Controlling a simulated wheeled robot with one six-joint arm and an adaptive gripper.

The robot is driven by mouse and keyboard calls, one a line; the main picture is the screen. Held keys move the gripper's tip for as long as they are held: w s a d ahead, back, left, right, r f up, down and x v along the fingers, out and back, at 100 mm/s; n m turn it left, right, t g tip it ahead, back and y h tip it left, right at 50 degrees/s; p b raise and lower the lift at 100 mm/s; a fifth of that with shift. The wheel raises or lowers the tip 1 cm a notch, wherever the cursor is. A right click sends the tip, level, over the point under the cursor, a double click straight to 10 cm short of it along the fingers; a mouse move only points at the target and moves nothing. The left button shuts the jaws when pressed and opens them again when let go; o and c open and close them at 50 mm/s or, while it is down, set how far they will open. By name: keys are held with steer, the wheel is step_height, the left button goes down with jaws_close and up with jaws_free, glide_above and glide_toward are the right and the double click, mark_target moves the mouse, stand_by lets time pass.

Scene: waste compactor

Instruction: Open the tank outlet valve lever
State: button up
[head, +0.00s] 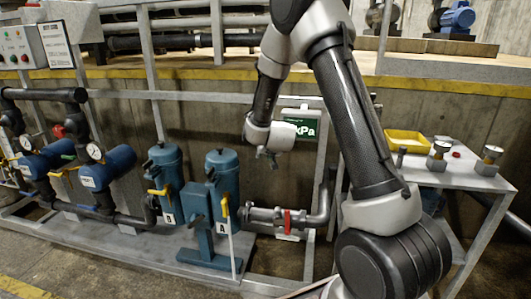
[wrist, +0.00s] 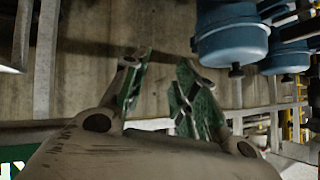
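Two upright blue tanks, A (head: 222,185) and B (head: 167,180), stand on a skid. A horizontal pipe (head: 262,215) runs right from tank A and carries a red valve lever (head: 287,222), which looks upright. A yellow lever (head: 225,207) sits at the front of tank A and another yellow lever (head: 158,191) by tank B. No label shows which is the tank outlet valve lever. My gripper (head: 267,156) hangs above and right of tank A, apart from every lever. In the wrist view my gripper (wrist: 167,68) has its green-padded fingers apart, with nothing between them.
A metal side table (head: 455,180) with a yellow tray (head: 406,141) and gauges stands at right. Blue pumps (head: 107,166) and black pipes fill the left. A grey frame rail crosses behind the tanks.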

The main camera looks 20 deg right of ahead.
steer(key=m+t+h, duration=0.1)
steer(key=t+h, duration=0.3)
steer(key=h, duration=0.5)
glide_toward(287, 217)
steer(key=x, duration=0.3)
steer(key=shift+t, duration=0.3)
steer(key=x, duration=0.6)
steer(key=shift+w+d+f, duration=0.1)
steer(key=shift+w+d, duration=0.1)
steer(key=shift+d, duration=0.1)
steer(key=shift+w+d+y, duration=0.2)
steer(key=shift+w+y, duration=0.1)
steer(key=shift+w, duration=0.05)
